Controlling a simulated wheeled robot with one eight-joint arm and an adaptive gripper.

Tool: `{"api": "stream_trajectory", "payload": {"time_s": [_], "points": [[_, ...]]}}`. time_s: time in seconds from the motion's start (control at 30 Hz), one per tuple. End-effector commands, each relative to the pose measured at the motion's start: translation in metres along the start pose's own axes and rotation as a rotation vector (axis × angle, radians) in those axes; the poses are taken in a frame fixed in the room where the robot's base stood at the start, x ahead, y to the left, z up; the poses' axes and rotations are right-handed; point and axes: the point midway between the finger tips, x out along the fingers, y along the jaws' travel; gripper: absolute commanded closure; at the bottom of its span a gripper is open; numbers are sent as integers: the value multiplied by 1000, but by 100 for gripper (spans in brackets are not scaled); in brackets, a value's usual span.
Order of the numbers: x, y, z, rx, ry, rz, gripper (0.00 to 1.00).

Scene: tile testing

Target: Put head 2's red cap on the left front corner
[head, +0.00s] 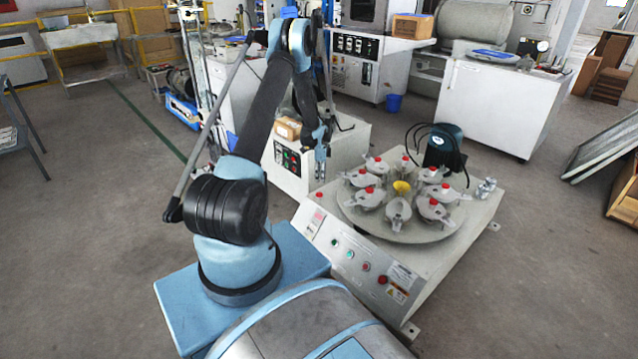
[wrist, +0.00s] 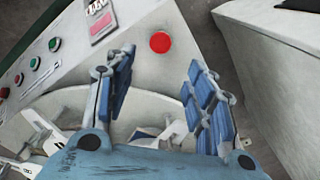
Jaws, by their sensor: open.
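A red cap (head: 319,194) rests on the left front corner of the machine's pale top (head: 462,232). In the wrist view a round red cap (wrist: 160,42) lies on the pale surface, just beyond the fingertips. My gripper (head: 321,158) is above the machine's left side, over that corner; in the wrist view (wrist: 161,60) its blue-padded fingers are apart with nothing between them. On the round turntable (head: 352,222) several grey heads carry red caps. The front head (head: 398,211) shows no red cap. I cannot read any head numbers.
A yellow hub (head: 401,186) marks the turntable's middle. Buttons line the sloped front panel (head: 352,262). A dark motor with cables (head: 443,148) stands behind. A cabinet (head: 345,150) stands close behind the machine's left side. The top's right front area is bare.

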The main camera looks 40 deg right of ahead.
Motion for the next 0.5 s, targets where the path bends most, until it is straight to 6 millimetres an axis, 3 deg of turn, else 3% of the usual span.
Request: {"api": "stream_trajectory", "payload": {"time_s": [0.37,0.5], "points": [[-15,0,2,-5,0,0,50],[-36,1,18,-55,1,-4,50]]}}
